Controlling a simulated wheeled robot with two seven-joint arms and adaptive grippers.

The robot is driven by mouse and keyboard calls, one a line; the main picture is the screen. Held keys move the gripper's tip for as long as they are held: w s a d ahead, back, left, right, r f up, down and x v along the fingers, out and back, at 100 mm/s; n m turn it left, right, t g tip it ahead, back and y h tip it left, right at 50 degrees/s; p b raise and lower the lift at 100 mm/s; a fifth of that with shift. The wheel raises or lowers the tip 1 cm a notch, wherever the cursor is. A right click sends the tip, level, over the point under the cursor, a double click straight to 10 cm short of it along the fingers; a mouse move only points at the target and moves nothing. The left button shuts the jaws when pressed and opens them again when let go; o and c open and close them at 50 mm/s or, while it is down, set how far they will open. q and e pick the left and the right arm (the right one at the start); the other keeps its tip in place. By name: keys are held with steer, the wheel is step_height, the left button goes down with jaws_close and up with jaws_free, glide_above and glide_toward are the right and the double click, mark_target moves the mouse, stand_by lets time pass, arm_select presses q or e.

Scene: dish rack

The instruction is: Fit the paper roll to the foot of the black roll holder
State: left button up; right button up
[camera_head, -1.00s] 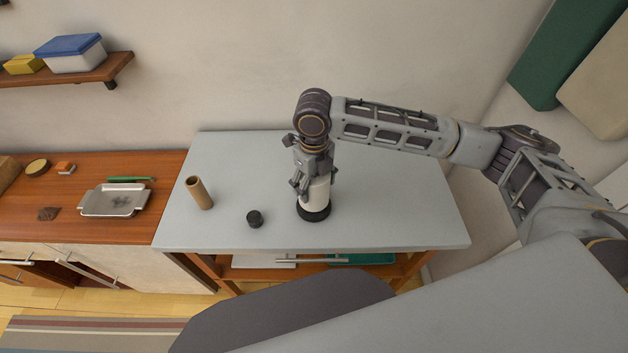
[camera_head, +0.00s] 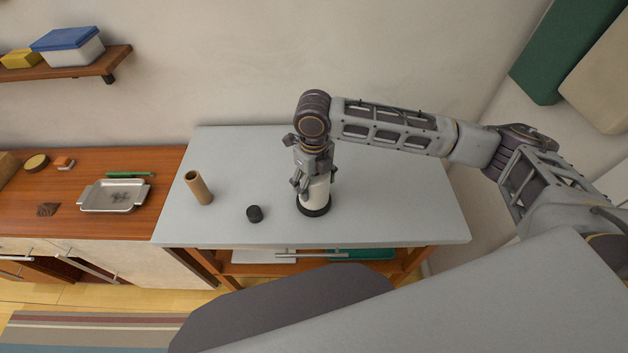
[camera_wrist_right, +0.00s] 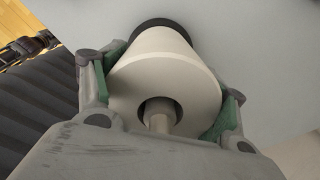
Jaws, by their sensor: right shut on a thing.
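The white paper roll (camera_head: 317,190) stands upright on the grey table, its lower end at the round black foot of the roll holder (camera_head: 314,211). My right gripper (camera_head: 314,181) comes down from above and is shut on the roll. In the right wrist view the paper roll (camera_wrist_right: 160,75) sits between the green-padded fingers (camera_wrist_right: 170,95), with the holder's post (camera_wrist_right: 160,118) showing inside its core. The black foot (camera_wrist_right: 163,23) shows past the roll's far end. I cannot tell whether any gap is left between roll and foot.
A brown cardboard tube (camera_head: 199,188) and a small black cap (camera_head: 254,214) stand left of the holder on the grey table (camera_head: 380,215). A metal tray (camera_head: 113,196) lies on the wooden counter further left. The table right of the holder is clear.

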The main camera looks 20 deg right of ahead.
steer(key=shift+f, duration=0.15)
stand_by(0.6)
steer(key=o, duration=1.1)
steer(key=shift+o, duration=0.2)
steer(key=shift+r, duration=6)
steer(key=shift+f, duration=0.1)
